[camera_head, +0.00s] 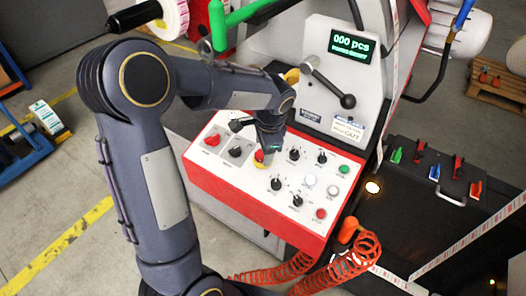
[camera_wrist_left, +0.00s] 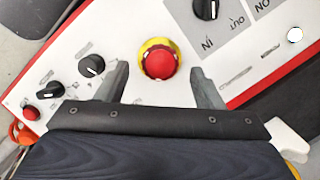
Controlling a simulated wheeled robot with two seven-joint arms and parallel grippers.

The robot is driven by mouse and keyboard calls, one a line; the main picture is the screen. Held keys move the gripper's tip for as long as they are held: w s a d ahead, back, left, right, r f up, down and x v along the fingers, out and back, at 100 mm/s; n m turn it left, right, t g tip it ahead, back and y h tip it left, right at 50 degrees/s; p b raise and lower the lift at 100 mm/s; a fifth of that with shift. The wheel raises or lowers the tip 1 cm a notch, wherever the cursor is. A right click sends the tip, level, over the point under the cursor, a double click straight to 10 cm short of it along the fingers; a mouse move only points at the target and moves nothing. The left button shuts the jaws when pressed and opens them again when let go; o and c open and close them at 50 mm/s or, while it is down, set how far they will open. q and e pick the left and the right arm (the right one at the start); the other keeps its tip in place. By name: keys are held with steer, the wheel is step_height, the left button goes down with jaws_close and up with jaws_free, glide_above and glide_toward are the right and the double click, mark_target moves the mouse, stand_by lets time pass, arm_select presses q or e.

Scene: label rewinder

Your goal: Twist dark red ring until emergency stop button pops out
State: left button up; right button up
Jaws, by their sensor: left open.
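The emergency stop button (camera_wrist_left: 160,64) is a round red cap on a yellow base, set in the white control panel (camera_wrist_left: 140,15). A darker red rim shows around the cap in the left wrist view. In the head view the button (camera_head: 259,157) is partly hidden by my left gripper (camera_head: 267,146). My left gripper (camera_wrist_left: 159,78) is open, with one finger on each side of the button. Gaps show between both fingers and the button, and the jaws are empty. Whether the cap is pressed in or out I cannot tell. My right gripper is not in view.
A coiled orange hose (camera_head: 270,271) hangs below the front edge.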

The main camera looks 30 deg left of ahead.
arm_select(q)
steer(key=shift+s+d+r, duration=0.1)
steer(key=shift+d+r, duration=0.15)
steer(key=shift+r, duration=1.05)
steer(key=shift+s+d+r, duration=0.1)
steer(key=shift+d+r, duration=0.1)
steer(key=shift+r, duration=1.05)
steer(key=s+d+n+t+h, duration=0.1)
steer(key=s+n+h, duration=0.1)
steer(key=s, duration=0.5)
steer(key=s+d+r+n+t+h, duration=0.1)
steer(key=s+d+n+t+h, duration=0.1)
steer(key=s+n, duration=0.3)
steer(key=s+d+r+n+t+h, duration=0.1)
steer(key=s+d+n, duration=0.1)
steer(key=s, duration=0.8)
steer(key=shift+s+d+r+n+t+h, duration=0.2)
steer(key=shift+d+n+t+h, duration=0.15)
steer(key=shift+n, duration=0.55)
steer(key=shift+a, duration=0.1)
